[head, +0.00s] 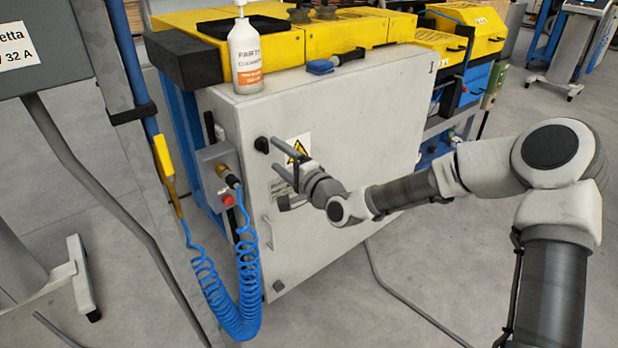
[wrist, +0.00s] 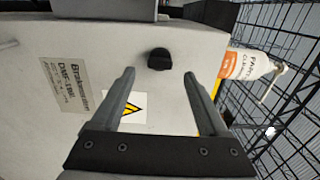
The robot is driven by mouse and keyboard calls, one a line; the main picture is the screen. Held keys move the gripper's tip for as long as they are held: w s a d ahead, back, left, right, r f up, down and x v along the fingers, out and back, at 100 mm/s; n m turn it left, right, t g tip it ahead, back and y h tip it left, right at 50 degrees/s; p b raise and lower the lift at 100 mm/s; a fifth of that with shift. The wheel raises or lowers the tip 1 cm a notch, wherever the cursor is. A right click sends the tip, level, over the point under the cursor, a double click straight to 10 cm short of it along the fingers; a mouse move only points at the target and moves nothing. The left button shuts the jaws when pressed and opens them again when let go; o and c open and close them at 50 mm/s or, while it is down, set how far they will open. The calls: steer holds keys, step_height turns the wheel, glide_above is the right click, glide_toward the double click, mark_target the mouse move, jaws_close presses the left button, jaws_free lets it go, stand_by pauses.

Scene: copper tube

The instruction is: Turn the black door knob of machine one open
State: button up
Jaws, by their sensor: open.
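The black door knob (head: 262,144) sits near the upper left corner of the light grey cabinet door (head: 350,105). In the wrist view the knob (wrist: 159,59) shows as a small dark piece on the door, just beyond and between the two fingertips. My gripper (head: 274,154) is open and empty in front of the door, its fingers pointing at the knob. In the wrist view both grey fingers of my gripper (wrist: 159,74) stand apart with a clear gap, and no contact with the knob shows. The exact distance to the knob is hard to tell.
A grey control box (head: 215,170) with a red button and coiled blue hose (head: 240,300) is left of the door. A warning label (head: 298,147) and a pale door handle (head: 268,232) are nearby.

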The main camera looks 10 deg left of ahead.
steer(key=p+v, duration=0.1)
steer(key=v, duration=1.2)
steer(key=shift+s+d+p, duration=0.2)
steer(key=shift+s+p, duration=0.05)
steer(key=shift+p, duration=0.1)
